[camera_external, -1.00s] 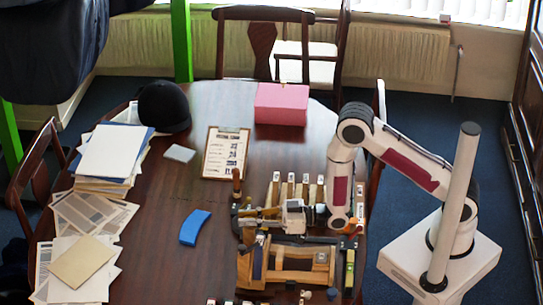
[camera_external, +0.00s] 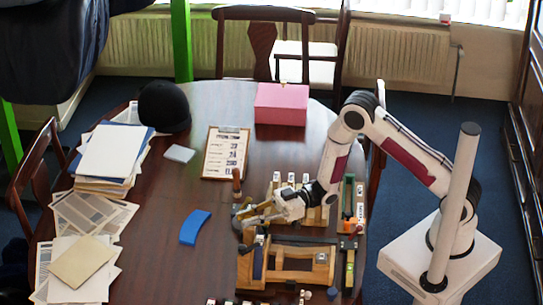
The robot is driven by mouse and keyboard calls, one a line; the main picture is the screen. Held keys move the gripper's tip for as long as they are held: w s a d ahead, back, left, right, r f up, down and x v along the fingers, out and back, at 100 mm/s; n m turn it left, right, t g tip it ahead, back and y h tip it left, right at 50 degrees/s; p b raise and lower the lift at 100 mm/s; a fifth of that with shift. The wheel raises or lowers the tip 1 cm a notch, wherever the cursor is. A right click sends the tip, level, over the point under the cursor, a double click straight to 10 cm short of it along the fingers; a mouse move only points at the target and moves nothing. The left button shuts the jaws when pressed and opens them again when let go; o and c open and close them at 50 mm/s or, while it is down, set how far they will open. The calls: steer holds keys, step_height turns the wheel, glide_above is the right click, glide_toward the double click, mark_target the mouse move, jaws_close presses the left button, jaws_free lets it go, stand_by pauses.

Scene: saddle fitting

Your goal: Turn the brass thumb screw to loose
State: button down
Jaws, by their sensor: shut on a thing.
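My gripper (camera_external: 256,214) reaches left and slightly down over the back left corner of the wooden saddle fixture (camera_external: 290,275). Its fingers are shut at that corner, with the wrist to the upper right. The brass thumb screw is too small to make out; it seems to be between the fingertips, which hide it. The fixture has a wooden frame with a rounded bar across it, and stands at the table's front right.
Wooden blocks (camera_external: 318,212) stand in a row behind the fixture, close under my wrist. A dark-handled tool (camera_external: 236,182) stands just behind the gripper. A blue curved piece (camera_external: 195,227) lies left; table around it is clear.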

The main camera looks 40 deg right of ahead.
steer(key=shift+n+g, duration=0.7)
steer(key=shift+g, duration=0.4)
steer(key=c, duration=2)
jaws_free()
steer(key=shift+o, duration=0.2)
steer(key=shift+d, duration=0.1)
steer(key=s+d, duration=0.1)
steer(key=d, duration=1)
steer(key=shift+d, duration=0.35)
steer(key=shift+o, duration=0.3)
